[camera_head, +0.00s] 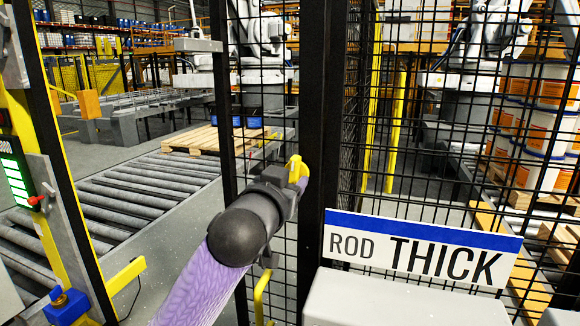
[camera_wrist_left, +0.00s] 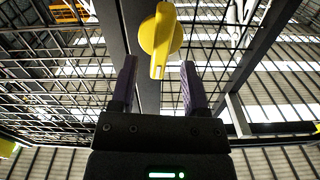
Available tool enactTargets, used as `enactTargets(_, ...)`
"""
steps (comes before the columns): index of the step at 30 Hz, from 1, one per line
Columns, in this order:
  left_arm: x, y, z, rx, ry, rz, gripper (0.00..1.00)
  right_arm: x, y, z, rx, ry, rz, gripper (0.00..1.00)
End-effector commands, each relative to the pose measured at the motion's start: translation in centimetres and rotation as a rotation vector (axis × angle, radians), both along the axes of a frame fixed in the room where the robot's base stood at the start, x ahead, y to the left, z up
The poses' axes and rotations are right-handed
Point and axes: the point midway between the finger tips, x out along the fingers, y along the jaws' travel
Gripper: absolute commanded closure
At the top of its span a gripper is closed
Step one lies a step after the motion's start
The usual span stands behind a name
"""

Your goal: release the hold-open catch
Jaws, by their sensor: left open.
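The hold-open catch is a yellow turn-knob with a flat lever (camera_head: 296,166) on the black fence post (camera_head: 318,110). In the left wrist view the yellow catch (camera_wrist_left: 160,38) has its lever pointing down, toward the space between my fingertips. My left gripper (camera_head: 297,184) is right at the catch in the head view and partly covers it. In the left wrist view its purple fingers (camera_wrist_left: 158,75) are apart, one on each side of the lever's lower end, with gaps visible. Nothing is gripped. My right gripper is not in view.
Black mesh fencing (camera_head: 400,150) runs beside the post. A "ROD THICK" sign (camera_head: 420,248) is low on the right. A yellow post with a green-lit panel (camera_head: 15,180) stands left. Beyond are a roller conveyor (camera_head: 130,200), a wooden pallet (camera_head: 195,140) and stacked pails (camera_head: 540,130).

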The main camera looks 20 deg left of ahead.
Motion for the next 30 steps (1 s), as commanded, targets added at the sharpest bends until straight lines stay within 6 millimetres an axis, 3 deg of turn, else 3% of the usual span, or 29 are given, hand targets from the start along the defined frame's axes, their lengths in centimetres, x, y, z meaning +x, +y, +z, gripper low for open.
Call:
enactTargets(4, 1.6, 0.0, 0.1, 0.000, 0.001, 0.001, 0.41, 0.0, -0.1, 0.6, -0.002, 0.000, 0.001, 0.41)
enactTargets(13, 2.0, 0.0, -0.1, 0.001, 0.000, 0.001, 0.41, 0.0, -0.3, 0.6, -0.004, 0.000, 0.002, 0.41)
enactTargets(22, 1.9, 0.0, -0.1, 0.001, 0.000, 0.001, 1.00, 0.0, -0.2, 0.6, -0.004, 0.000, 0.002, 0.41)
enactTargets(30, 1.9, -0.1, 0.0, -0.043, 0.002, -0.001, 1.00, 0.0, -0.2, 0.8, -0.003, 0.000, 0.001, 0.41)
